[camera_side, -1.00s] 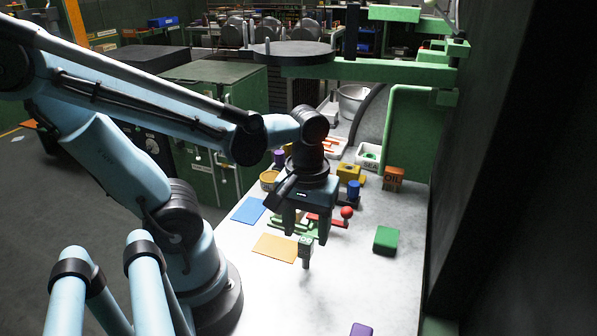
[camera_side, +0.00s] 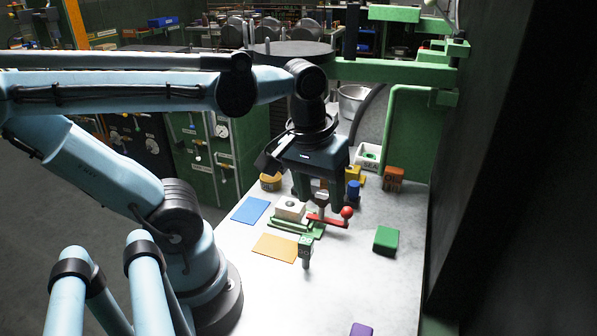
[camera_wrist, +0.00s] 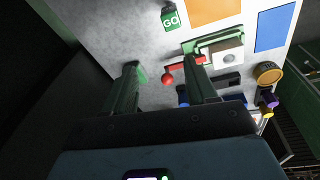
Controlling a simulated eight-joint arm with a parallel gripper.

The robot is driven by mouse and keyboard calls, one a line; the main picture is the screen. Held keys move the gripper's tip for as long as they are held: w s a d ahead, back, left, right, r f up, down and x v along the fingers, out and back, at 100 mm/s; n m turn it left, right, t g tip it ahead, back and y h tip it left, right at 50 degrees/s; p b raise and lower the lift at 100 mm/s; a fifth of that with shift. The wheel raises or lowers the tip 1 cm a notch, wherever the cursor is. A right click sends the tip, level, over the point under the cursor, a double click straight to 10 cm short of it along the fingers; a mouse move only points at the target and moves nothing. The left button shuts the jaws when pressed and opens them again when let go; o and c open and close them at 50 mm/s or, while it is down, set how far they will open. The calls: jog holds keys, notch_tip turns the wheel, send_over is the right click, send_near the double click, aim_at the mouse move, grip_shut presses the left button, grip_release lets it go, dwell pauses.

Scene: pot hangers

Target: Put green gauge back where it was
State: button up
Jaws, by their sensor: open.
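The green gauge (camera_side: 306,246) has a "GO" marking on its head and a narrower part below. It stands beside the orange mat's right corner in the side view; the wrist view shows its marked green head (camera_wrist: 170,19). My gripper (camera_side: 320,203) is open and empty, above and behind the gauge, apart from it. In the wrist view my two fingers (camera_wrist: 165,62) are spread, with the gauge beyond them. A green-based fixture (camera_side: 285,226) carries a pale block (camera_side: 291,208) with a dark round mark on top and a red lever with a ball (camera_side: 346,212).
A green block (camera_side: 386,239) lies right and a purple block (camera_side: 361,329) in front. The front table is mostly clear.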

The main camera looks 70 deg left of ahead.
jog(key=w+m+t, duration=0.1)
jog(key=w+m, duration=0.1)
jog(key=w+m+t, duration=0.2)
jog(key=w+f+m+t, duration=0.1)
jog(key=m+t, duration=0.1)
jog(key=shift+w+d+m, duration=0.15)
jog(key=shift+w+m, duration=0.15)
jog(key=shift+w, duration=0.1)
jog(key=n+g+h, duration=0.3)
jog(key=n+g, duration=0.6)
jog(key=g, duration=0.1)
send_near(307, 238)
jog(key=f, duration=0.1)
jog(key=x, duration=0.6)
jog(key=shift+s+f, duration=0.2)
jog(key=shift+f, duration=0.1)
jog(key=shift+d+x, duration=0.2)
jog(key=shift+x, duration=2.35)
